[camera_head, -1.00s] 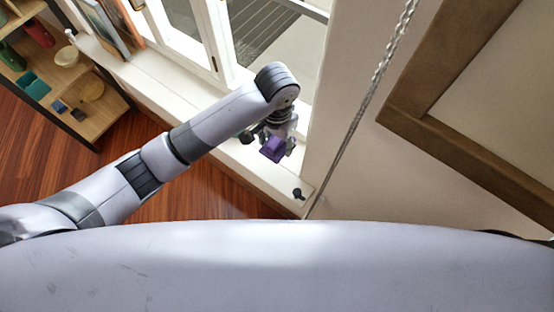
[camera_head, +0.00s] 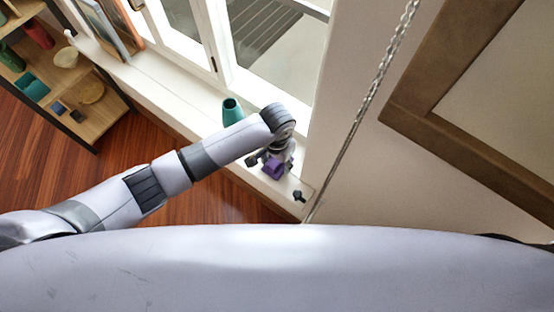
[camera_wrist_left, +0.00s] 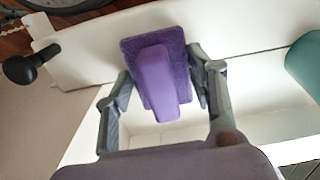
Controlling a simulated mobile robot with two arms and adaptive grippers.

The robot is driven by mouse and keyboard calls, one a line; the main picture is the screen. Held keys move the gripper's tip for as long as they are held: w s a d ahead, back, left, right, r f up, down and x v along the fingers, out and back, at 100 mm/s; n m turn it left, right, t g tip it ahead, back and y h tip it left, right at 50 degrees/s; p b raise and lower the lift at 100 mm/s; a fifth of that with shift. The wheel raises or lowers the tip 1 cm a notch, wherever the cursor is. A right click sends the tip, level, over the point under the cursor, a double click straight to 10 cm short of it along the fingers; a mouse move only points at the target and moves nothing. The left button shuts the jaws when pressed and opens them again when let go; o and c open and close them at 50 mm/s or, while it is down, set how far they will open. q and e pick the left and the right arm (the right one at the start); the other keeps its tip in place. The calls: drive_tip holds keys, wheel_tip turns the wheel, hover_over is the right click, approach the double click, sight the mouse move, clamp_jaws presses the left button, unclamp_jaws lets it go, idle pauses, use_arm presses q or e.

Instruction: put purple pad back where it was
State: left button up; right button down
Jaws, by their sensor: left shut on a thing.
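The purple pad (camera_head: 274,170) is a flat purple slab with a raised lighter grip. It is in my left gripper (camera_head: 271,162), above the right end of the white window sill. In the left wrist view the pad (camera_wrist_left: 154,72) is between the two grey fingers of the left gripper (camera_wrist_left: 160,80), which are shut on it. From the head view I cannot tell whether the pad touches the sill. My right gripper is not in view.
A teal vase (camera_head: 232,112) stands on the sill (camera_head: 150,92) left of the gripper; it also shows in the wrist view (camera_wrist_left: 306,62). A black knob (camera_head: 299,196) is at the sill's right end. A chain (camera_head: 370,95) hangs at right. A wooden shelf (camera_head: 98,110) with bowls is at left.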

use_arm(q)
drive_tip(key=o, duration=0.7)
drive_tip(key=shift+f, duration=0.15)
drive_tip(key=o, duration=0.5)
wheel_tip(320, 180, up, 12)
drive_tip(key=p, duration=0.1)
drive_tip(key=shift+r, duration=0.2)
